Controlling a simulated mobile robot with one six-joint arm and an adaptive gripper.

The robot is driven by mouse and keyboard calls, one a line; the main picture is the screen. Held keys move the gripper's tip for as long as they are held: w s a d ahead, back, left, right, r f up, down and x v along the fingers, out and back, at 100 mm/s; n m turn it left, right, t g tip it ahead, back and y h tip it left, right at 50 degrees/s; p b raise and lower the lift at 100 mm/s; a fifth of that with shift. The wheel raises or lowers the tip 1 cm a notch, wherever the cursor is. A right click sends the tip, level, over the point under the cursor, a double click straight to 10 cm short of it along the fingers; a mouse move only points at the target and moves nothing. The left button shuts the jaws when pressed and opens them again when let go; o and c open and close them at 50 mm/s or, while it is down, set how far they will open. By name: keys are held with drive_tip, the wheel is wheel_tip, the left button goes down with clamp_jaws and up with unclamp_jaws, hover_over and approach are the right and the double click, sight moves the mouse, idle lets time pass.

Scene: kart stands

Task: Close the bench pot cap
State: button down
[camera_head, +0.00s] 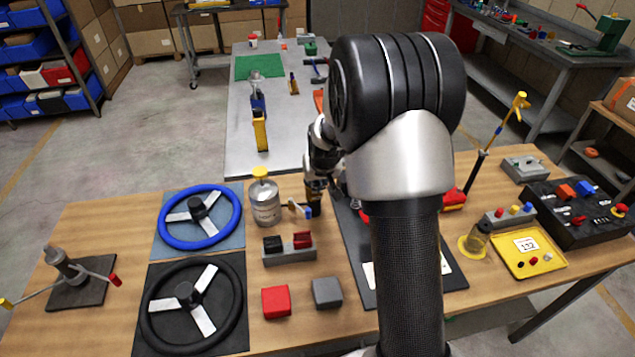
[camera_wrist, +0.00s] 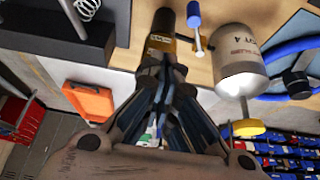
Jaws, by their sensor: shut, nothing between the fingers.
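The bench pot (camera_head: 265,203) is a silver can standing upright on the wooden bench. Its yellow cap (camera_head: 262,172) sits above the pot's top. In the wrist view, the pot (camera_wrist: 240,62) is on the right, and the yellow cap (camera_wrist: 248,128) shows at the end of a thin stem, apart from the pot body. My gripper (camera_head: 315,186) is to the right of the pot, low over the bench. In the wrist view, the fingers of my gripper (camera_wrist: 166,68) are together and empty, beside a black cylinder with a yellow band (camera_wrist: 163,40). I cannot tell whether they touch it.
A blue steering wheel (camera_head: 200,217) is left of the pot. A grey block with black and red parts (camera_head: 289,253) stands in front of it. My arm hides part of the bench.

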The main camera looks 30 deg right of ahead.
drive_tip(key=s+a+r+p, duration=0.1)
drive_tip(key=s+a+r, duration=0.4)
drive_tip(key=r, duration=0.4)
drive_tip(key=s+a+r+p, duration=0.2)
drive_tip(key=s+r, duration=0.6)
drive_tip(key=s+a+n+b, duration=0.1)
drive_tip(key=s+a, duration=0.2)
drive_tip(key=s, duration=0.4)
drive_tip(key=s+a+n+y+b, duration=0.1)
drive_tip(key=s+a, duration=0.2)
drive_tip(key=s, duration=0.4)
drive_tip(key=s+a+n+b, duration=0.1)
drive_tip(key=s+a+b, duration=0.1)
drive_tip(key=s, duration=0.5)
drive_tip(key=shift+a+r+g, duration=0.2)
drive_tip(key=shift+a+g, duration=0.1)
drive_tip(key=shift+a, duration=0.3)
